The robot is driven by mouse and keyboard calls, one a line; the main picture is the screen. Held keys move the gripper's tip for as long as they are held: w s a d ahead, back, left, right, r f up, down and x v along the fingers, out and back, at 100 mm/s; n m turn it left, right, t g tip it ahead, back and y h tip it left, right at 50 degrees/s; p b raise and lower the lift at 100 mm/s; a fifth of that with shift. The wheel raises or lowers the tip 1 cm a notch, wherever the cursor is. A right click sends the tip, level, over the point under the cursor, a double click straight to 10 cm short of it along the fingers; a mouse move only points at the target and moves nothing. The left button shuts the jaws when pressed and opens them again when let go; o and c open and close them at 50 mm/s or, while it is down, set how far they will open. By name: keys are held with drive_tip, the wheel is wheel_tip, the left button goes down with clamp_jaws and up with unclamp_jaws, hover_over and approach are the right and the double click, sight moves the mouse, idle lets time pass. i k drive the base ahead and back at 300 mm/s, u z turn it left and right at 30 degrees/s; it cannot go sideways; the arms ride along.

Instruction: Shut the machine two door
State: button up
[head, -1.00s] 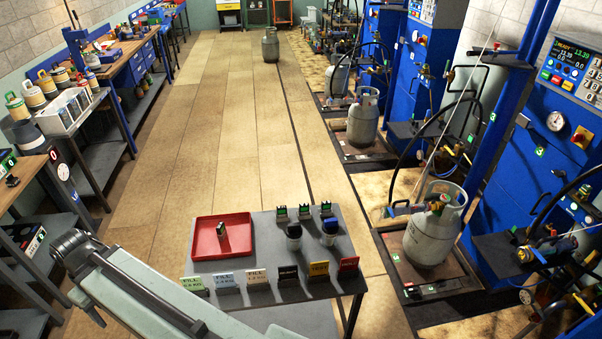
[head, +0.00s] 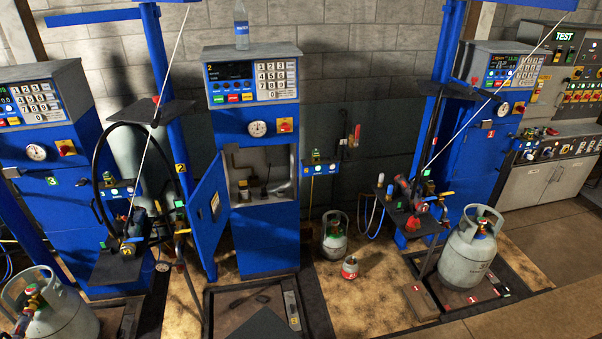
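Machine two (head: 256,123) is a blue cabinet with a grey top panel, a keypad and a "2" on its display; it stands left of centre in the head view. Its blue door (head: 208,220) hangs open, swung out to the left side of the cabinet. The open compartment (head: 262,172) shows a grey interior with small parts on its shelf. My gripper is not in view.
A blue post (head: 155,55) with a yellow 2 tag stands left of the door. A floor scale (head: 222,308) lies in front of the machine. A small cylinder (head: 335,238) and a can (head: 350,268) stand right. Larger cylinders (head: 52,312) (head: 466,255) stand at both sides.

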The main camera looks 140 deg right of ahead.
sight(206, 233)
drive_tip(key=z, duration=4.5)
drive_tip(key=k, duration=0.95)
drive_tip(key=i, duration=0.95)
drive_tip(key=u, duration=0.05)
